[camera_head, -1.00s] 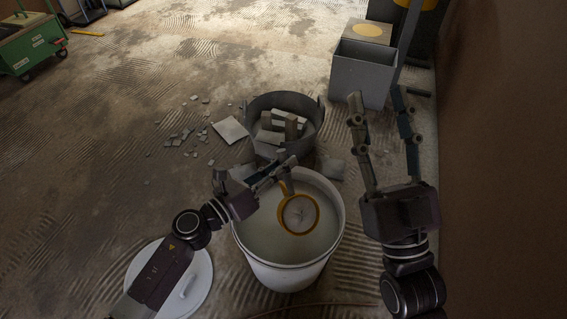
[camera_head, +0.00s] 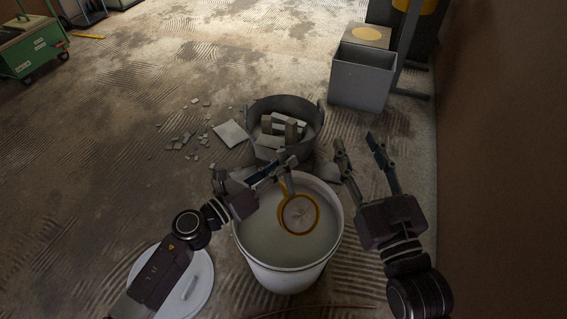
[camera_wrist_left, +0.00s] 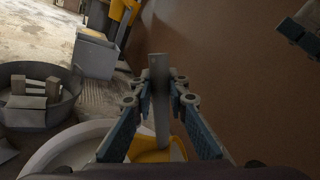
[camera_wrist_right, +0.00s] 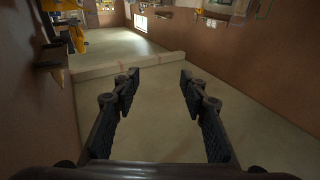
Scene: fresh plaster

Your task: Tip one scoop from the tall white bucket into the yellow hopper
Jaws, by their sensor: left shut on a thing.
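The tall white bucket (camera_head: 288,278) stands upright, open, with pale grey material inside. My left gripper (camera_head: 279,170) is shut on the handle of the orange-yellow scoop (camera_head: 284,217). The scoop's round head is over the bucket's mouth; I cannot tell whether it touches the material. The left wrist view shows the grey handle (camera_wrist_left: 160,100) upright between the fingers and part of the yellow head (camera_wrist_left: 158,155). My right gripper (camera_head: 358,146) is open and empty, above and right of the bucket. A yellow part (camera_head: 428,4), possibly the hopper, shows cut off at the top right.
A dark tub (camera_head: 318,120) with rubble stands just behind the bucket. A grey box (camera_head: 362,82) stands further back right. A white lid (camera_head: 200,275) lies left of the bucket. A brown wall (camera_head: 500,150) bounds the right. Open floor spreads left, with scattered chips (camera_head: 185,138).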

